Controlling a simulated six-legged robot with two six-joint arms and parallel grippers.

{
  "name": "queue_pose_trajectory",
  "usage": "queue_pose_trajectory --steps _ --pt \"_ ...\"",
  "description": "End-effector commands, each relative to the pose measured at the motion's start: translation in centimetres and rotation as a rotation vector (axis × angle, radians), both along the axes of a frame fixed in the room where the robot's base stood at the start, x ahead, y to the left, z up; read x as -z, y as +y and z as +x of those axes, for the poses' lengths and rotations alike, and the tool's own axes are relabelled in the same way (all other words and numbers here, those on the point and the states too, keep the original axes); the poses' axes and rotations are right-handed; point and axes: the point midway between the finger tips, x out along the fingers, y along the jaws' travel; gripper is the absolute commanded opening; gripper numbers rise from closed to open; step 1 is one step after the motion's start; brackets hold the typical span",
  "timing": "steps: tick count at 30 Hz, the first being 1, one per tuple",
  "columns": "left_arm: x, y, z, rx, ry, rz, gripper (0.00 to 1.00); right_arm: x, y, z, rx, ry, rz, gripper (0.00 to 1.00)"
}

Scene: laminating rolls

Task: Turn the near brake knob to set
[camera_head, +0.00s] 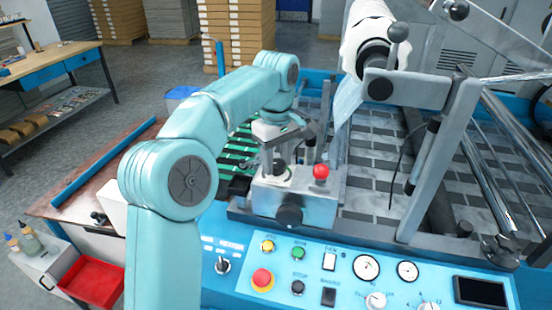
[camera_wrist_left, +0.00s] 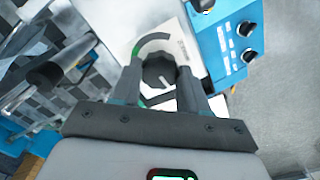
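The near brake knob (camera_wrist_left: 159,73) is dark and round with a white pointer line. It sits on a pale plate with a green arc, and in the head view it is on top of a grey metal box (camera_head: 318,205). My left gripper (camera_wrist_left: 160,70) is over it with its two fingers apart, one on each side of the knob. In the head view the left gripper (camera_head: 289,157) points down at the box top. I cannot tell whether the fingers touch the knob. My right gripper is in neither view.
A red ball-topped lever (camera_head: 320,171) stands close right of the gripper. A dark knob (camera_head: 289,216) sticks out of the box front. The blue control panel (camera_head: 335,290) with buttons and gauges lies in front. A metal upright (camera_head: 440,160) and a white roll (camera_head: 366,35) stand to the right.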

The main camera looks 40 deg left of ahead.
Motion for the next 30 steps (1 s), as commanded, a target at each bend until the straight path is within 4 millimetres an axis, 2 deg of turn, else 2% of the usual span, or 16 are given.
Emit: queue_pose_trajectory --steps 14,20,30 --pt "-0.2 0.1 -0.2 0.066 0.007 0.001 0.14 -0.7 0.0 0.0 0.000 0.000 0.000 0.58" --pt "-0.4 0.1 -0.2 0.201 0.007 0.001 0.14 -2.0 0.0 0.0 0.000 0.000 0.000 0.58" --pt "-0.4 0.1 -0.2 0.521 0.004 0.002 0.14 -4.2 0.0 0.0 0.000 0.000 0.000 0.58"
